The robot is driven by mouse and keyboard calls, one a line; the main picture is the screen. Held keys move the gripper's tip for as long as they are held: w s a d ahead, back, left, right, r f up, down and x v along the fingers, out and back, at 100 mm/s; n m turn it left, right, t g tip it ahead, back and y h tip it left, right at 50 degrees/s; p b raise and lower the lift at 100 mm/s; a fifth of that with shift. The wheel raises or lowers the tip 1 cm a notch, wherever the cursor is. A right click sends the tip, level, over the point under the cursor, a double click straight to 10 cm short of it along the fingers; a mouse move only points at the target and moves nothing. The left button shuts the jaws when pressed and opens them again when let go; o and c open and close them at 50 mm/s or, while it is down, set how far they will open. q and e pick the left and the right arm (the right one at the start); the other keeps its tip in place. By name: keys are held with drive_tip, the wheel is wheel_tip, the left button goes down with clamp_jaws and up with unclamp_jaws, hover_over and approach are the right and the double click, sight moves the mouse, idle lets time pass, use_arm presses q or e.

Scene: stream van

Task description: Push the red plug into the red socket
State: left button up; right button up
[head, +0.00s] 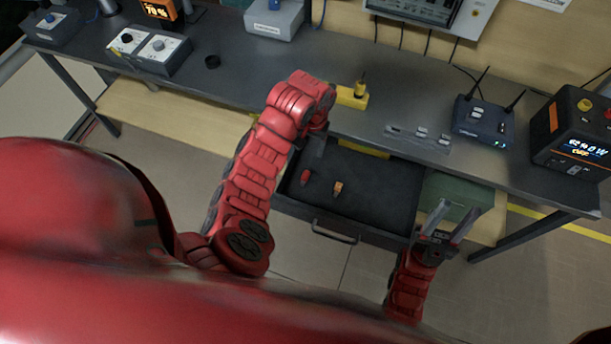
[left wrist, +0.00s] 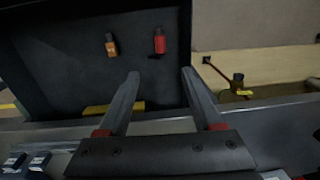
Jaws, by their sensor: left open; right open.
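The red plug (head: 305,176) lies in the open dark drawer (head: 380,195), left of an orange plug (head: 338,187). In the left wrist view the red plug (left wrist: 159,41) lies just beyond my open left gripper (left wrist: 161,75), roughly in line with the gap between its fingers, not held. In the head view my left gripper (head: 311,152) hangs over the drawer's back left part, partly hidden by its own arm. My right gripper (head: 450,220) is open and empty at the drawer's right front. I cannot clearly make out the red socket; a small red fitting (head: 607,113) shows on the black power unit.
The black power unit (head: 578,140), a router (head: 483,120) and a grey strip (head: 418,138) stand on the bench at right. A yellow block (head: 352,97) stands behind my left arm. A green box (head: 455,192) is right of the drawer. The bench's middle is mostly clear.

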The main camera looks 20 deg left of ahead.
use_arm(q)
drive_tip(key=f+b, duration=0.2)
drive_tip(key=f, duration=0.1)
drive_tip(key=f+b, duration=0.3)
drive_tip(key=f, duration=0.1)
drive_tip(key=f+b, duration=0.2)
drive_tip(key=f, duration=0.2)
drive_tip(key=shift+w+a+f, duration=0.1)
drive_tip(key=shift+a+f, duration=0.1)
drive_tip(key=shift+a, duration=0.05)
drive_tip(key=shift+a+f+p, duration=0.15)
drive_tip(key=shift+f+p, duration=0.1)
drive_tip(key=shift+f, duration=0.85)
drive_tip(key=shift+a+f+p, duration=0.1)
drive_tip(key=shift+f+p, duration=0.15)
drive_tip(key=shift+f, duration=1.2)
clamp_jaws()
